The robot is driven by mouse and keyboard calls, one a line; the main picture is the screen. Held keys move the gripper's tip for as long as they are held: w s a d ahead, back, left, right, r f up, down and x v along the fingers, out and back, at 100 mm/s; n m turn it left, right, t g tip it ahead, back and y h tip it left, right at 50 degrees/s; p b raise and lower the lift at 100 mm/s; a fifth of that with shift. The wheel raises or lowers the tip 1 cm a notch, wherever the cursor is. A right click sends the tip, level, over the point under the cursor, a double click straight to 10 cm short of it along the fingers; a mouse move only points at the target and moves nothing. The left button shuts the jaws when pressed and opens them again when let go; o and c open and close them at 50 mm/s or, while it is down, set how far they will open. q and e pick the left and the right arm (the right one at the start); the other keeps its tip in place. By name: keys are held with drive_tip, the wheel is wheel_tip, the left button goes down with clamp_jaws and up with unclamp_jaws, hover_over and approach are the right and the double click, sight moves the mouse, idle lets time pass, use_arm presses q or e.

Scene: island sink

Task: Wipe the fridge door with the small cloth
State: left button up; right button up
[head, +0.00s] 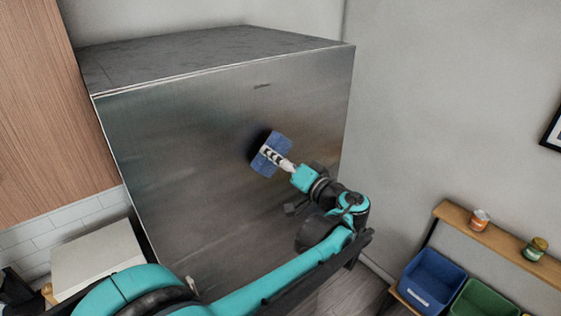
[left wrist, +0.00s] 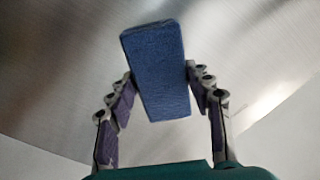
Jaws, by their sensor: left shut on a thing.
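The fridge door (head: 180,150) is a large brushed-metal front that fills the middle of the head view. My left gripper (head: 276,158) is in front of its right half, shut on the small cloth (head: 264,163), a blue pad. The left wrist view shows the blue cloth (left wrist: 158,75) between the two fingers of the left gripper (left wrist: 160,88), with the metal door behind it. The cloth is at or very close to the door; I cannot tell whether it touches. My right gripper is not in view.
A wooden shelf (head: 500,243) with two small jars stands at the right. Below it are a blue bin (head: 432,280) and a green bin (head: 483,299). A wooden panel (head: 40,110) is left of the fridge. A pale box-like block (head: 97,258) stands at lower left.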

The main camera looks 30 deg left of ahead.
use_arm(q)
drive_tip(key=shift+x, duration=1.05)
idle(0.6)
drive_tip(key=shift+w, duration=0.1)
drive_tip(key=shift+w+d+b, duration=0.25)
drive_tip(key=shift+w+d, duration=0.15)
drive_tip(key=shift+w, duration=0.5)
drive_tip(key=shift+w+d+b, duration=0.25)
drive_tip(key=shift+w+d, duration=0.15)
drive_tip(key=shift+w, duration=0.5)
drive_tip(key=shift+s+a+r, duration=0.1)
drive_tip(key=shift+s+a, duration=0.2)
drive_tip(key=shift+s, duration=0.35)
drive_tip(key=shift+s+a+f, duration=0.1)
drive_tip(key=shift+s+a, duration=0.2)
drive_tip(key=shift+s, duration=0.3)
drive_tip(key=shift+s+a+r, duration=0.1)
drive_tip(key=shift+s+a, duration=0.2)
drive_tip(key=shift+s, duration=0.35)
drive_tip(key=shift+v, duration=2.85)
drive_tip(key=shift+d, duration=0.1)
